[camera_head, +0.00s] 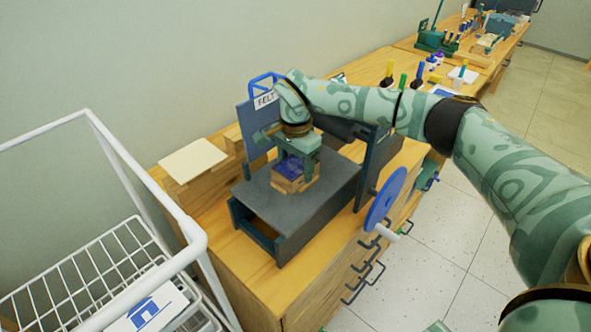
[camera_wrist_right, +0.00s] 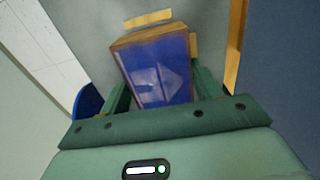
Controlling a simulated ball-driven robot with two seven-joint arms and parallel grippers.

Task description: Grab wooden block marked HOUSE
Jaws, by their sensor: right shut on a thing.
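The wooden block (camera_head: 289,167) has a blue top face and stands on the grey bed of a press. In the right wrist view the block (camera_wrist_right: 160,72) shows a faint paler shape on its blue face; I cannot read a word on it. My right gripper (camera_head: 294,175) points down over the bed and is shut on the block, with one green finger on each side. The wrist view shows the gripper (camera_wrist_right: 162,92) around the block's near part. The fingers hide part of its sides. My left gripper is not in view.
The grey press bed (camera_head: 262,203) has a blue handwheel (camera_head: 385,200) at its right and a sign reading FELT (camera_head: 265,99) behind. Pale wooden strips (camera_wrist_right: 148,18) lie beside the block. A white wire cart (camera_head: 193,238) stands at left, holding a card with a blue print (camera_head: 146,312).

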